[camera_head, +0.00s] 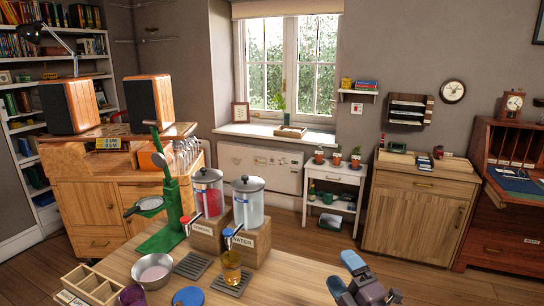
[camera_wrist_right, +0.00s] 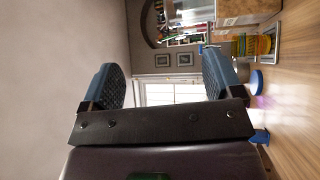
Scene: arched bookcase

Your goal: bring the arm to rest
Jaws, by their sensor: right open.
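My right gripper (camera_head: 344,272) is at the lower right of the head view, above the right part of the wooden table (camera_head: 290,285). Its two blue fingers are apart, and nothing is between them. In the right wrist view the same gripper (camera_wrist_right: 158,85) shows both padded fingers spread wide, with the window and wall behind the gap. My left gripper is in neither view.
A glass of amber drink (camera_head: 231,268) stands on a drip tray by the water dispenser (camera_head: 247,205). The red-filled dispenser (camera_head: 208,190), green press (camera_head: 165,210), metal bowl (camera_head: 152,270) and blue disc (camera_head: 188,296) are left of it. Table between glass and gripper looks clear.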

